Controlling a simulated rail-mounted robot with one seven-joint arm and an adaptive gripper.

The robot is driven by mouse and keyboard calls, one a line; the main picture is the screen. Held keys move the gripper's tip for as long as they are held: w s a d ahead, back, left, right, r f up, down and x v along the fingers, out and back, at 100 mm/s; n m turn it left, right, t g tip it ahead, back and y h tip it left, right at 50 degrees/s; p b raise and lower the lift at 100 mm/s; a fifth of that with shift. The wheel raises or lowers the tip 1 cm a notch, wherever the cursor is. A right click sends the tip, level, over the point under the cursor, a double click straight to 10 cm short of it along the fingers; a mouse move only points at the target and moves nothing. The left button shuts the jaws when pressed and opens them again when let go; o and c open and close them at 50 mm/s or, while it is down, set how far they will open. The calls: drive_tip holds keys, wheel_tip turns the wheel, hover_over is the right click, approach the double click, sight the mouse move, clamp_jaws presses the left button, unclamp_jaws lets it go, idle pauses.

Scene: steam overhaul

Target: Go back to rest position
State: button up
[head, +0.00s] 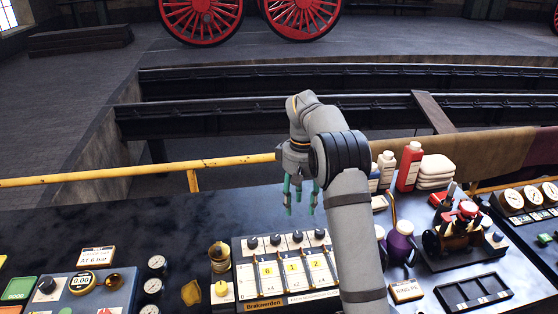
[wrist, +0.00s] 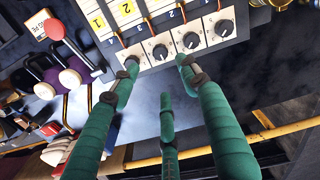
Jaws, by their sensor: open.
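My gripper (head: 300,195) hangs above the back edge of the dark bench, just behind the white counter panel with black knobs (head: 290,268). In the wrist view my gripper (wrist: 157,72) shows green fingers spread apart, with nothing between them. The fingers point toward the row of knobs on the panel (wrist: 135,20); they look apart from it, though the exact gap is hard to tell. My arm rises from the lower right and hides part of the bench.
A yellow railing (head: 130,173) runs behind the bench. Bottles (head: 409,165), a purple container (head: 400,243) and a small engine model (head: 460,228) stand right of my arm. A gauge box (head: 85,290) sits at the left. The bench's back left is clear.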

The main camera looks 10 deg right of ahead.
sight(298, 234)
drive_tip(key=shift+f, duration=0.1)
wheel_tip(298, 234, down, 12)
drive_tip(key=shift+r, duration=0.1)
idle(0.4)
